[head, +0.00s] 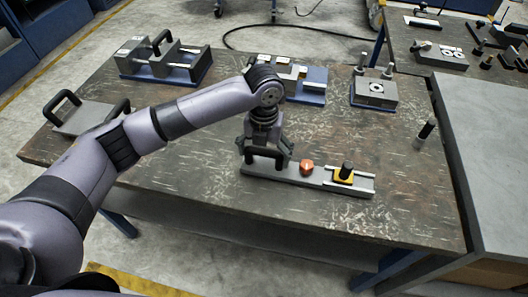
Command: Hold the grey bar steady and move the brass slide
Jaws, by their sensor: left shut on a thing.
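The grey bar (282,174) lies flat near the front edge of the table, running left to right. My left gripper (262,162) comes down from above at its left end and is shut on a dark handle there; the fingers hide much of that handle. An orange-red knob (306,167) stands on the bar to the right of the gripper. The brass slide (343,175), yellow with an upright black knob, sits between two light rails near the bar's right end. My right gripper is not in view.
The worn table (200,170) is clear around the bar. Behind stand a grey fixture with handles (162,60), a blue-based fixture (313,85) and a grey block with posts (374,90). A black-topped cylinder (424,134) stands at right. A handled plate (88,118) lies left.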

